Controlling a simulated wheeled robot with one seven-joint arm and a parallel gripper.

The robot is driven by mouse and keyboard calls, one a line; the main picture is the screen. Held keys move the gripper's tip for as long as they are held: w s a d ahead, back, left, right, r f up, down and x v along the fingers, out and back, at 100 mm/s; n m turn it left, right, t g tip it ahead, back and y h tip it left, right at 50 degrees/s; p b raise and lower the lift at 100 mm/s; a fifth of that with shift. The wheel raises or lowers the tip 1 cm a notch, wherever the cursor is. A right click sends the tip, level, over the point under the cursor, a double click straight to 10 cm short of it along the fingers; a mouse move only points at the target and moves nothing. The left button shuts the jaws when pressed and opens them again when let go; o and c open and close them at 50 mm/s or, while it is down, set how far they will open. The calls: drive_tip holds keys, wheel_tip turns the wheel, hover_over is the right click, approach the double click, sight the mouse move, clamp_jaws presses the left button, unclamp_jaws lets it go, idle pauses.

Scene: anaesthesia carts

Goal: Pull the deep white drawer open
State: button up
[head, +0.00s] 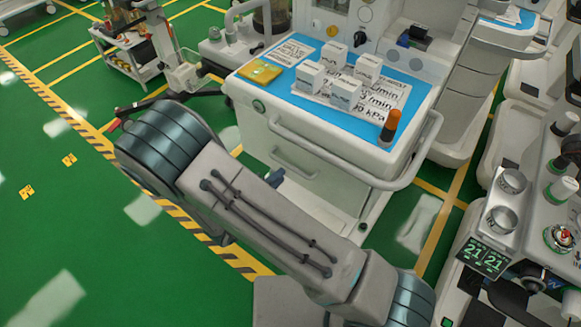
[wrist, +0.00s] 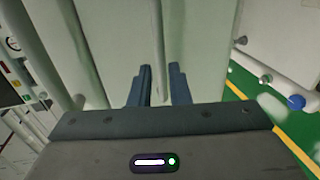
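The white cart has drawer fronts below its blue top in the head view. The lower, deeper-looking white drawer front (head: 325,190) appears closed, and a slim handle (head: 291,165) crosses it. My arm hides part of the cart's lower front. My gripper (head: 277,177) shows as a small dark-blue piece close to this handle. In the wrist view, the two dark-blue fingers of my gripper (wrist: 161,75) stand apart, pointing at a white front. A pale bar (wrist: 157,40) runs upright between them. I cannot tell whether either finger touches it.
A grey rail (head: 425,150) rounds the cart's right corner. White boxes (head: 345,92), a yellow pack (head: 259,71) and an orange-capped bottle (head: 389,127) stand on the blue top. Another machine (head: 510,215) is at the right. Green floor (head: 60,230) is free at the left.

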sight(290, 165)
drive_tip(key=x, duration=0.6)
drive_tip(key=shift+w+d, duration=0.2)
drive_tip(key=shift+w, duration=0.05)
clamp_jaws()
